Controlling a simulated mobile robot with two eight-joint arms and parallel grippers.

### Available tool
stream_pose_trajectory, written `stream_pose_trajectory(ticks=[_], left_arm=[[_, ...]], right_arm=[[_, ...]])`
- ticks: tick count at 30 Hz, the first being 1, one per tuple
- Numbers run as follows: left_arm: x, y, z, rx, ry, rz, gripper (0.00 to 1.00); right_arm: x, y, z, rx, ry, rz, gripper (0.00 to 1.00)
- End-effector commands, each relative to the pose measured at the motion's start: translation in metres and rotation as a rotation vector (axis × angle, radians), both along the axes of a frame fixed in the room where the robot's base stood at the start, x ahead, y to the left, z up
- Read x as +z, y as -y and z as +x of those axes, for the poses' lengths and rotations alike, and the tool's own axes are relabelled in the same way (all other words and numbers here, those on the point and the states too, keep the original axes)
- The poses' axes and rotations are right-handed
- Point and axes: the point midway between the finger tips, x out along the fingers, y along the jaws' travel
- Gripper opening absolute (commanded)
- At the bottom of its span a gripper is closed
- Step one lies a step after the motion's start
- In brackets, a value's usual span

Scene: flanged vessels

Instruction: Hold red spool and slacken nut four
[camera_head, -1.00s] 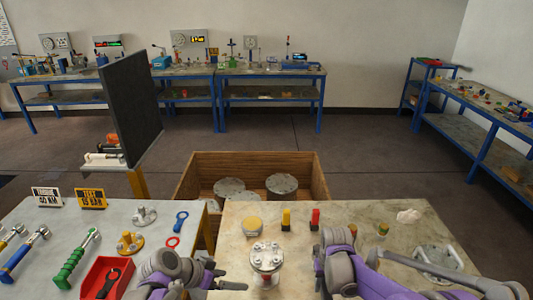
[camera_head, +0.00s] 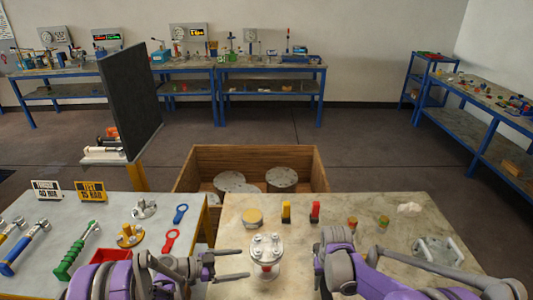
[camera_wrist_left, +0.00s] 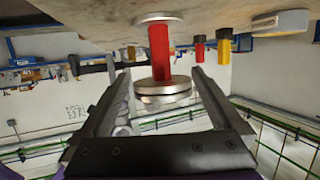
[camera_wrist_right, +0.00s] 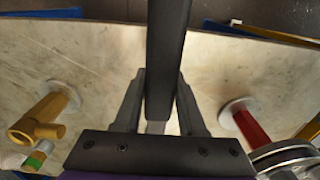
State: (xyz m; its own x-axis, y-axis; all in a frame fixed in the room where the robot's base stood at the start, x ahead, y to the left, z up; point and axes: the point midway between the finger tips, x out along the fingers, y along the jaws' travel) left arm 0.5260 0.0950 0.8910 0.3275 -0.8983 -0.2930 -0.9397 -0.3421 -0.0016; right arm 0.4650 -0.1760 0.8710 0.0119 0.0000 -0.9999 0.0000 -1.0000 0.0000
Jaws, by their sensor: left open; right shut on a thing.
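The red spool (camera_head: 266,268) stands upright on the right-hand table, with a pale top flange (camera_head: 266,246) carrying several nuts. I cannot read which nut is four. My left gripper (camera_head: 246,262) is open beside the spool, fingers pointing at it. In the left wrist view the red shaft (camera_wrist_left: 159,50) shows between and beyond the fingers, and no contact is visible. My right gripper (camera_wrist_right: 160,80) is shut on a dark bar-like tool (camera_wrist_right: 167,45), whose far end is out of view. In the right wrist view the spool (camera_wrist_right: 252,130) stands to the right of that tool.
A wooden crate (camera_head: 320,170) is beyond the table.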

Motion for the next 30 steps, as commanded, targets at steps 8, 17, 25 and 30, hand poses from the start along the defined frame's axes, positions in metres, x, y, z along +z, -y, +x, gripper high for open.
stream_pose_trajectory(ticks=[8, 17, 25, 30], left_arm=[[-0.01, 0.033, 0.012, -0.003, -0.001, 0.002, 1.0], [-0.023, 0.068, 0.023, -0.002, -0.005, 0.002, 1.0], [-0.027, 0.083, 0.03, 0.0, -0.003, 0.002, 1.0], [-0.027, 0.084, 0.031, 0.001, -0.003, 0.002, 1.0]], right_arm=[[0.001, 0.0, 0.001, 0.0, 0.001, 0.0, 0.0], [-0.007, 0.0, -0.004, 0.0, -0.006, 0.0, 0.0], [-0.011, 0.0, -0.006, 0.0, -0.009, 0.0, 0.0], [-0.011, 0.0, -0.006, 0.0, -0.009, 0.0, 0.0]])
